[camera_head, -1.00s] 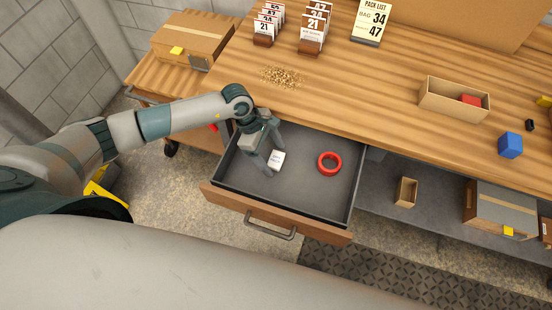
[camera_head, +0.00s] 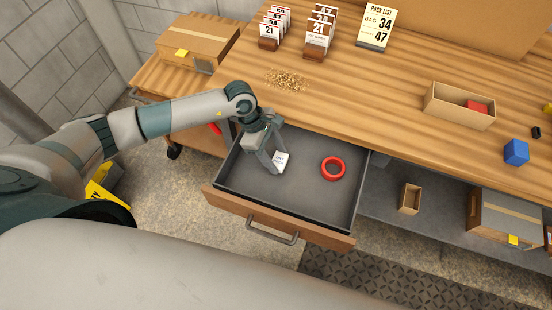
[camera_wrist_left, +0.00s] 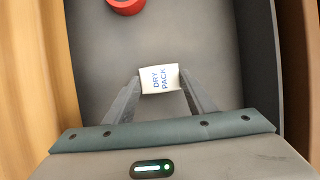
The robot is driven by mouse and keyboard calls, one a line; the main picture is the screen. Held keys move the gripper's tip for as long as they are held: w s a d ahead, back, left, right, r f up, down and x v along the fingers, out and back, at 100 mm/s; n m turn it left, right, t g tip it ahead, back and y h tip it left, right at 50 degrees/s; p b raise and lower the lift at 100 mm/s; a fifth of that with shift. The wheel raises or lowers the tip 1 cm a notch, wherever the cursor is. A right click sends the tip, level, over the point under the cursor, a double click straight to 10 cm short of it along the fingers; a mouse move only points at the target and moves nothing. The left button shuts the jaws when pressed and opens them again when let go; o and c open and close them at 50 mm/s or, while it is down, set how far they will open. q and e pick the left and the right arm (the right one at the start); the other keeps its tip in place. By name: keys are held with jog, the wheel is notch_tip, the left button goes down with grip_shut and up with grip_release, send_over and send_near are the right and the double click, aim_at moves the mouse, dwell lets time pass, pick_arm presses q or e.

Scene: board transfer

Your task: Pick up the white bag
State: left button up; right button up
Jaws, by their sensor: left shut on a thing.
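The white bag (camera_head: 281,161) is a small packet, and in the left wrist view the bag (camera_wrist_left: 159,78) reads "DRY PACK". It is in the open drawer (camera_head: 310,210), toward the drawer's left side. My left gripper (camera_head: 273,163) reaches down into the drawer and is shut on the bag, with one finger on each side of it in the left wrist view (camera_wrist_left: 160,88). I cannot tell whether the bag is clear of the drawer floor. My right gripper is not in view.
A red ring (camera_head: 333,168) lies in the drawer to the right of the bag; the drawer floor between them is clear. Drawer walls surround the gripper. The wooden worktop (camera_head: 370,100) is above, with a small pile of grains (camera_head: 286,80) and an open box (camera_head: 459,106).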

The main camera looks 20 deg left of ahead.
pick_arm(q)
jog(key=shift+s+d+r+b, duration=0.1)
jog(key=shift+d+r+b, duration=0.1)
jog(key=shift+r+b, duration=0.3)
jog(key=shift+s+d+r+b, duration=0.1)
jog(key=shift+d+r+b, duration=0.05)
jog(key=shift+r, duration=0.55)
jog(key=s+d+r+b, duration=0.3)
jog(key=d+r, duration=0.3)
jog(key=d, duration=0.3)
jog(key=shift+s+d+r+b, duration=0.3)
jog(key=shift+s+d+r, duration=0.1)
jog(key=shift+s, duration=0.5)
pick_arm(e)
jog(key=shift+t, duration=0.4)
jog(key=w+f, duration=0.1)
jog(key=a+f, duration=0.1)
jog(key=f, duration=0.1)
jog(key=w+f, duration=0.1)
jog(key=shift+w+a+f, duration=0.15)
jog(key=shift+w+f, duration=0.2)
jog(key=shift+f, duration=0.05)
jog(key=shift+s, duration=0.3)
pick_arm(q)
jog(key=shift+a, duration=0.1)
